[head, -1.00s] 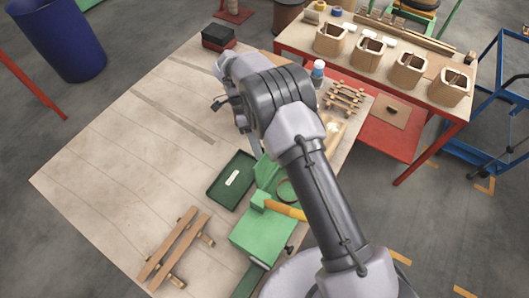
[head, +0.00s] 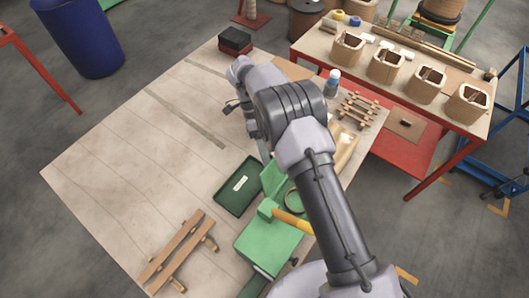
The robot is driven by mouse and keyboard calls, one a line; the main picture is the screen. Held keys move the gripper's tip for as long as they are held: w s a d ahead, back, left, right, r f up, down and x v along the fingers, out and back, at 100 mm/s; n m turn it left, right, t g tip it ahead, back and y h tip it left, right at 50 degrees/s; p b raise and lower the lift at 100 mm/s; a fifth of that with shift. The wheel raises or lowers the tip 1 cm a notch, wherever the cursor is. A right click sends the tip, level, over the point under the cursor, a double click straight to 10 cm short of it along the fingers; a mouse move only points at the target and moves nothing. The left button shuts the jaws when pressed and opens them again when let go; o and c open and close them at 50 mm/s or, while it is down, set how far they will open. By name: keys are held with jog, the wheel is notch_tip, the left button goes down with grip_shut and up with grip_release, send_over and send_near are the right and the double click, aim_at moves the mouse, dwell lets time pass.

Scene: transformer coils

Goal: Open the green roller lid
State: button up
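A green machine (head: 268,246) sits at the front right of the wooden table, beside my arm. An upright green plate (head: 273,177) stands at its far side, and a yellow roller or handle (head: 293,221) lies across its right part. A shallow dark green piece with a white label (head: 238,186) lies left of the plate; I cannot tell whether it is a tray or a lid. My gripper (head: 265,152) points down above the table, just beyond the green plate. My arm partly hides it, so its opening and any contact are unclear.
Two wooden bars on blocks (head: 178,252) lie at the table's front left. A bottle (head: 332,80) and a wooden rack (head: 358,109) stand at the right edge. Dark boxes (head: 235,41) sit at the far corner. The table's left middle is clear. A red bench (head: 440,124) stands beyond.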

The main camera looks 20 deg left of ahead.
jog(key=shift+s+r, duration=0.15)
dwell(0.4)
jog(key=p+v, duration=0.2)
jog(key=v, duration=0.5)
jog(key=shift+r, duration=0.15)
